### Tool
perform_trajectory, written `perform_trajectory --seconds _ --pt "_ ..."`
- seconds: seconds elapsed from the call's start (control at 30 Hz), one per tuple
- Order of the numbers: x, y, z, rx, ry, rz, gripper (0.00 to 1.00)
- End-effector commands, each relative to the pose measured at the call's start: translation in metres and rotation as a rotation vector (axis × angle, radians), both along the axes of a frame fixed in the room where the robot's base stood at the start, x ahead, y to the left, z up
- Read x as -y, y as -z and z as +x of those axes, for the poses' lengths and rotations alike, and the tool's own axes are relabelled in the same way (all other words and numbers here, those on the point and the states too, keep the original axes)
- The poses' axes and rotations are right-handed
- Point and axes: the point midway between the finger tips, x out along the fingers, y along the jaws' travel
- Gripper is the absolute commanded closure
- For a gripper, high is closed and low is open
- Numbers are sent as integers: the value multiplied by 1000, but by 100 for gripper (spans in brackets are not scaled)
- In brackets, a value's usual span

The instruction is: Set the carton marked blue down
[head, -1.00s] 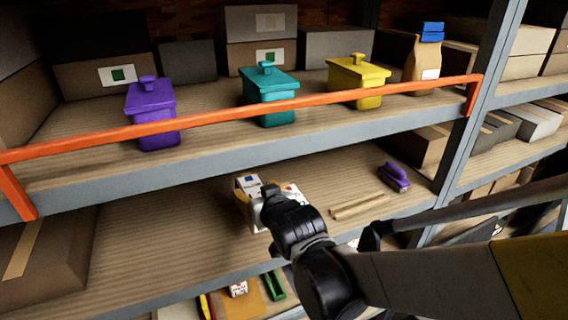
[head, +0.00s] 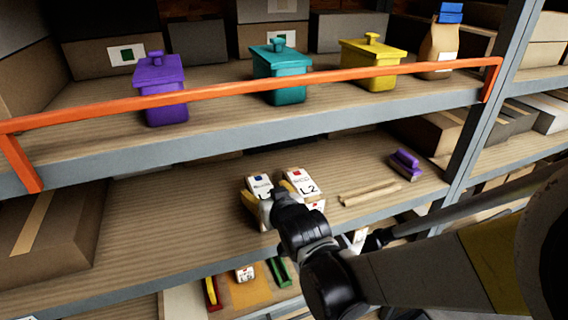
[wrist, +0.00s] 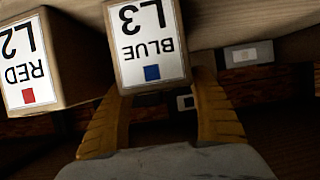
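The carton marked blue (wrist: 148,45), a light box with a blue square and "L3" on its white label, is between my gripper's two yellow fingers in the wrist view. My gripper (wrist: 160,97) appears shut on it, with the fingers close along both sides. In the head view the blue carton (head: 260,184) looks upright on or just above the lower shelf (head: 150,235); its base is hidden by my gripper (head: 268,197). The carton marked red, "L2" (wrist: 28,65), stands close beside it, right of it in the head view (head: 310,188).
A wooden strip (head: 370,193) and a purple object (head: 405,163) lie to the right on the lower shelf. An orange rail (head: 220,97) fronts the shelf above, with purple, teal and yellow lidded boxes.

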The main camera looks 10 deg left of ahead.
Motion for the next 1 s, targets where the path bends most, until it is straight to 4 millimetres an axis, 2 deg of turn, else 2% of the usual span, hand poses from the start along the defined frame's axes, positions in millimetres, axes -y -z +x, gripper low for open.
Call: perform_trajectory --seconds 0.4,0.57,0.8,1.0 --pt "1 -6 -2 0 0 0 20" --pt "15 -17 -25 0 0 0 20" --pt "42 -38 -68 0 -1 0 20" --pt "55 -48 -90 0 0 -1 20"
